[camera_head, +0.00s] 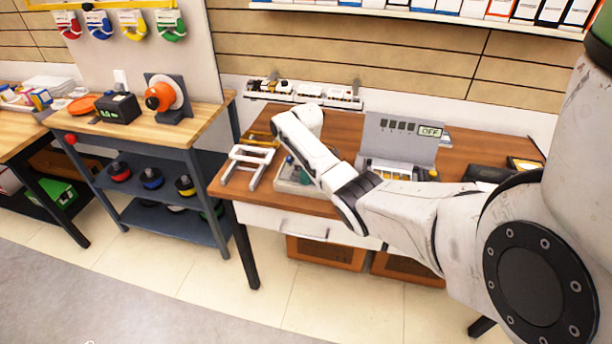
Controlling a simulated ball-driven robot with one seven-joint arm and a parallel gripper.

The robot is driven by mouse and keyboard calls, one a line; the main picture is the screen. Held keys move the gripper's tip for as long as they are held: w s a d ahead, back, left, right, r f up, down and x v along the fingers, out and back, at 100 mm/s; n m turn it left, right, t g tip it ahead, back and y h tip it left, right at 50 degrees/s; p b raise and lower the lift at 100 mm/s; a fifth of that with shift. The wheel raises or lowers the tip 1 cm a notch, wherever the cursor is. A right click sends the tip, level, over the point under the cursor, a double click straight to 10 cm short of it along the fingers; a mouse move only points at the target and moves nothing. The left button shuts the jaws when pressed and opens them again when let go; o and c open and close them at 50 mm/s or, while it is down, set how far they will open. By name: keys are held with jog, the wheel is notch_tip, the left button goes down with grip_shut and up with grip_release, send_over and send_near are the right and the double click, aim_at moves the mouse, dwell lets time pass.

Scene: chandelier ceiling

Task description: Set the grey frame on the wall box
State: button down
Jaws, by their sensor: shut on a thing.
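My white arm reaches from the right over the brown bench, and its wrist (308,118) bends down above the bench's left half. My gripper is hidden behind my own arm links, so its fingers and anything between them do not show. A pale grey ladder-like frame (250,158) is at the bench's left end, left of my wrist; I cannot tell if it is the grey frame of the task. A low grey box-like piece (291,186) with small coloured parts shows under my forearm, partly covered. I cannot tell whether it is the wall box.
A grey panel unit reading OFF (402,140) stands right of my forearm. Dark items (487,173) lie at the bench's right. A white rail of small parts (303,93) runs behind. A second bench (207,122) at left holds an orange-fronted device (160,97).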

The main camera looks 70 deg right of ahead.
jog(key=c, duration=1.1)
grip_release()
jog(key=shift+c, duration=0.2)
jog(key=shift+r, duration=0.1)
jog(key=shift+r+p, duration=2.95)
